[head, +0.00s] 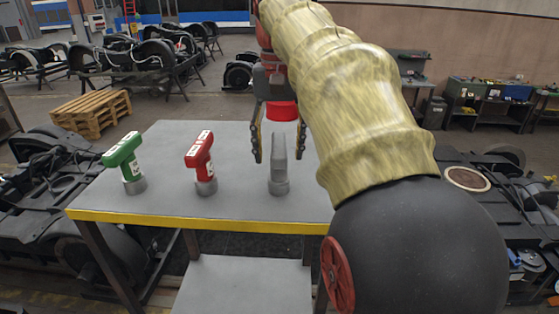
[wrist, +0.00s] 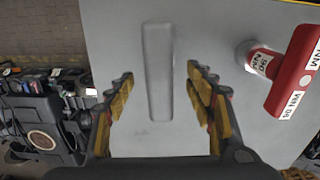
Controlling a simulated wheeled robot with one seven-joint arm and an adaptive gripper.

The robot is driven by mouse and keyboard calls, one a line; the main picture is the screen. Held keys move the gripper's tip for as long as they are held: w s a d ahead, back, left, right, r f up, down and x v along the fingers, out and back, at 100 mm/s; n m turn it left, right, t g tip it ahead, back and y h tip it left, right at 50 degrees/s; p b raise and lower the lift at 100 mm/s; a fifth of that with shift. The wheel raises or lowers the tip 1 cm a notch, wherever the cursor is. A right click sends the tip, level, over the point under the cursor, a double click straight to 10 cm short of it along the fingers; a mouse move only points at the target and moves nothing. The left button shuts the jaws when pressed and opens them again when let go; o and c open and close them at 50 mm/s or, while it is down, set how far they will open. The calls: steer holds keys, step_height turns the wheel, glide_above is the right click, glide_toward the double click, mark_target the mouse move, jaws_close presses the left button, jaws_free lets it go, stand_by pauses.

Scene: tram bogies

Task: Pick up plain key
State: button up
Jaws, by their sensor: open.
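The plain key (head: 279,163) is a plain grey key standing upright in a round grey base on the table (head: 240,200). In the wrist view the key (wrist: 158,72) shows from above as a long grey bar. My gripper (head: 279,158) is open above and around the key's upper part in the head view. In the wrist view my gripper (wrist: 160,92) has one finger on each side of the key, with a gap on both sides. The key's lower end and base are hidden from the wrist view.
A red key (head: 201,160) stands in a base left of the plain key, and a green key (head: 125,160) stands farther left. The red key (wrist: 292,78) lies close beyond the right finger in the wrist view. A wooden pallet (head: 90,112) and bogies are behind.

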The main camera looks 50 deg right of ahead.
mark_target(279, 177)
steer(key=shift+s+a+f, duration=0.15)
steer(key=shift+a+f, duration=0.05)
steer(key=shift+f, duration=0.2)
steer(key=shift+s+a+f, duration=0.15)
steer(key=shift+f, duration=0.25)
steer(key=f, duration=0.2)
steer(key=f+p, duration=0.1)
steer(key=f, duration=0.2)
steer(key=shift+s+a, duration=0.2)
steer(key=shift+w+d+f, duration=0.1)
steer(key=shift+c, duration=0.5)
jaws_close()
